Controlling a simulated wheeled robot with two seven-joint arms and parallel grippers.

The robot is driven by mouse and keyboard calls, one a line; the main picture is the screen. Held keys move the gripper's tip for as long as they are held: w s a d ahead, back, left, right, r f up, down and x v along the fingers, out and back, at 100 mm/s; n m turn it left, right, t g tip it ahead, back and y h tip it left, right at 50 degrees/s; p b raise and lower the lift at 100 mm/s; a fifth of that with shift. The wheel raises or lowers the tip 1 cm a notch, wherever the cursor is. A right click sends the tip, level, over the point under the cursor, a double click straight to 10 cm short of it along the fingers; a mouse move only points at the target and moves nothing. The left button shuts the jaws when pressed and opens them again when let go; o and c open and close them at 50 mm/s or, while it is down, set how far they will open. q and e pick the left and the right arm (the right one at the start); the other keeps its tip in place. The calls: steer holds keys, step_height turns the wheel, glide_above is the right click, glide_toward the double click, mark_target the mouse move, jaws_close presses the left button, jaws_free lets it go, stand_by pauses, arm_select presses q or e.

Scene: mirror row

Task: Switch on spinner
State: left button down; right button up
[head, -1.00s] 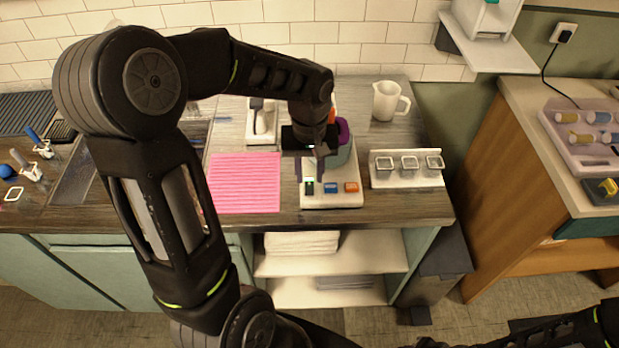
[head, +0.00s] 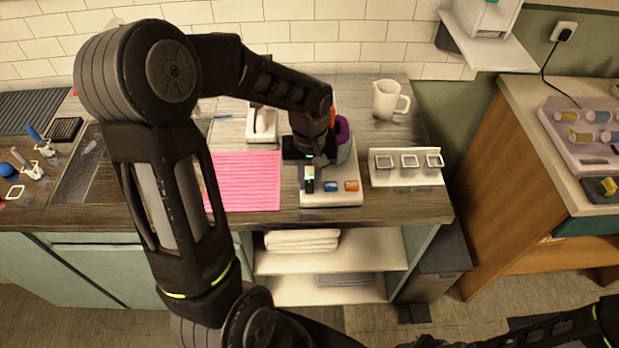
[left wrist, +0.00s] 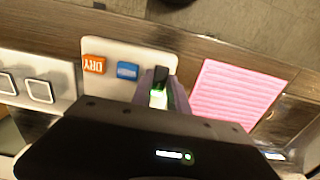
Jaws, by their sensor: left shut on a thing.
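The spinner stands on the counter in the head view, with a white base (head: 335,200), a blue button (head: 331,187), an orange button (head: 351,186) and a purple part at its back. A dark switch (head: 309,186) with a green-lit patch sits at the left of the base's front. My left gripper (head: 309,176) is over this switch, shut on it. In the left wrist view the switch (left wrist: 161,76) shows between the fingers, beside the blue button (left wrist: 127,70) and the orange button marked DRY (left wrist: 94,64). My right arm shows at the lower right; its gripper is out of view.
A pink mat (head: 245,182) lies left of the spinner. A white holder with square rings (head: 407,177) stands to the right, and a white pitcher (head: 388,101) behind it. A white device (head: 261,122) stands behind the mat. The counter's front edge is close.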

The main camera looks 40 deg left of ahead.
arm_select(q)
steer(key=shift+w+a+r+g+h+p, duration=0.2)
steer(key=shift+g+h+p, duration=0.15)
steer(key=shift+p, duration=0.45)
steer(key=shift+w+f+g+h+p, duration=0.2)
steer(key=shift+g+h+p, duration=0.25)
steer(key=shift+g, duration=0.2)
steer(key=shift+s, duration=0.1)
steer(key=c, duration=1.6)
jaws_free()
steer(key=shift+o, duration=0.2)
